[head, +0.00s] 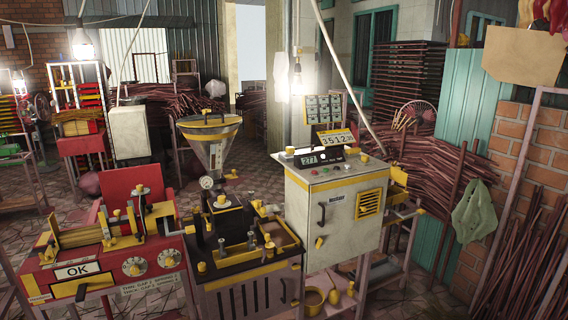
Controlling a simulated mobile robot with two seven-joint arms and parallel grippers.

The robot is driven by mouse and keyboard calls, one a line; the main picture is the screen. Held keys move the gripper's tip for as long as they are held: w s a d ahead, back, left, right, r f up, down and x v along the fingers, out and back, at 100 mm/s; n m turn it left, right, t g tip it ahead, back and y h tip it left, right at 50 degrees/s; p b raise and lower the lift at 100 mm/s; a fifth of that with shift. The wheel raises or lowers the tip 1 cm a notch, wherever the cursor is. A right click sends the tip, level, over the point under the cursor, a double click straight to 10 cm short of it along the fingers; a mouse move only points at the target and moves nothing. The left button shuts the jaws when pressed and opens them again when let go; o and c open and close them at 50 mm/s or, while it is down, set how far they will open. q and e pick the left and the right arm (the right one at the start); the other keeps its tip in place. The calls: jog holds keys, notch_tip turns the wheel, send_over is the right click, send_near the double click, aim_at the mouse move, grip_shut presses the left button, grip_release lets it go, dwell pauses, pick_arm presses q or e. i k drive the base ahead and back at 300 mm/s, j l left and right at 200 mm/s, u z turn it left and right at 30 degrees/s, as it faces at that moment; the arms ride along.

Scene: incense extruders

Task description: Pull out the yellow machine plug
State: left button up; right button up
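A yellow-and-black extruder (245,237) stands in the middle, with a cone-shaped hopper (211,147) and a round gauge (207,183). Several small yellow knobs or caps sit on it, one at its front left corner (202,267). I cannot tell which yellow part is the plug. A white control cabinet (340,205) stands to its right, with a yellow vent and a small yellow piece (319,243) low on its left edge. Neither of my grippers is in view.
A red machine (105,262) with an OK sign stands at the left. A yellow bucket (314,300) sits low under the cabinet. Bundles of incense sticks (445,180) and a brick wall crowd the right. Tiled floor (265,170) shows behind the machines.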

aim_at(290, 149)
jog(key=i+j+z, duration=0.15)
jog(key=j, duration=0.25)
jog(key=i+u, duration=0.1)
jog(key=u, duration=0.6)
jog(key=l+u, duration=0.5)
jog(key=u, duration=0.2)
jog(key=l+u, duration=0.55)
jog(key=l, duration=0.2)
jog(key=k+l+u, duration=0.25)
jog(key=l, duration=0.15)
jog(key=k+l, duration=0.1)
jog(key=l, duration=0.3)
jog(key=k+l, duration=0.1)
jog(key=l, duration=0.25)
jog(key=k+l+u, duration=0.1)
jog(key=l, duration=0.3)
jog(key=k+l, duration=0.1)
jog(key=l, duration=0.25)
